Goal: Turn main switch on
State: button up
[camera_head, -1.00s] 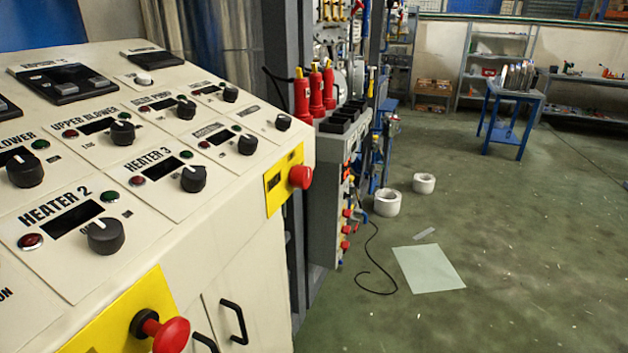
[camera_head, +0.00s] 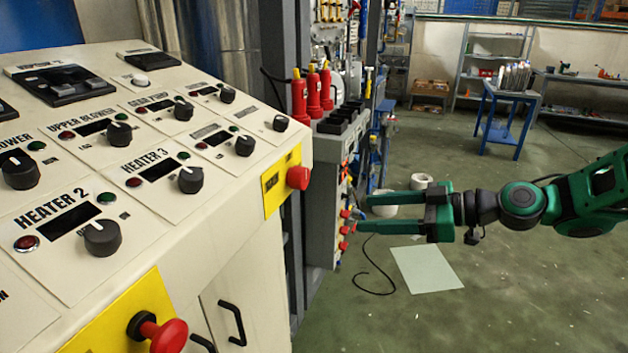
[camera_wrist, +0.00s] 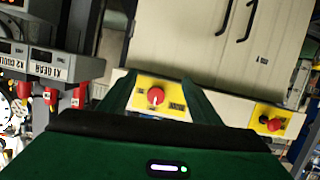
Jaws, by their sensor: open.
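A red knob (camera_head: 298,178) sits on a yellow plate (camera_head: 272,186) at the right end of the cream console; I take it for the main switch. In the wrist view a red knob (camera_wrist: 155,96) on a yellow plate lies between my fingers in the picture, with a pale mark on its face. My gripper (camera_head: 362,213) is green, open and empty, to the right of the console and apart from the knob. Its two fingers point left. A second red knob (camera_head: 168,335) is on the front yellow plate; the wrist view shows another red knob (camera_wrist: 275,124) at right.
The sloped console (camera_head: 215,235) carries several black dials and small displays. A grey box (camera_head: 322,205) with red and black parts stands behind the console's end. A blue table (camera_head: 512,97) is farther back. Floor at right is open, with a pale sheet (camera_head: 426,270).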

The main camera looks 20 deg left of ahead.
aim_at(306, 179)
jog(key=a+r+y, duration=0.1)
jog(key=a, duration=0.4)
jog(key=a+r+n+y, duration=0.1)
jog(key=a+r, duration=0.1)
jog(key=a, duration=0.3)
jog(key=a+r+y, duration=0.1)
jog(key=a+r, duration=0.1)
jog(key=a, duration=0.3)
jog(key=shift+w+n+g, duration=0.25)
jog(key=shift+n+g, duration=0.05)
jog(key=shift+n, duration=0.1)
jog(key=shift+d, duration=0.1)
jog(key=c, duration=1)
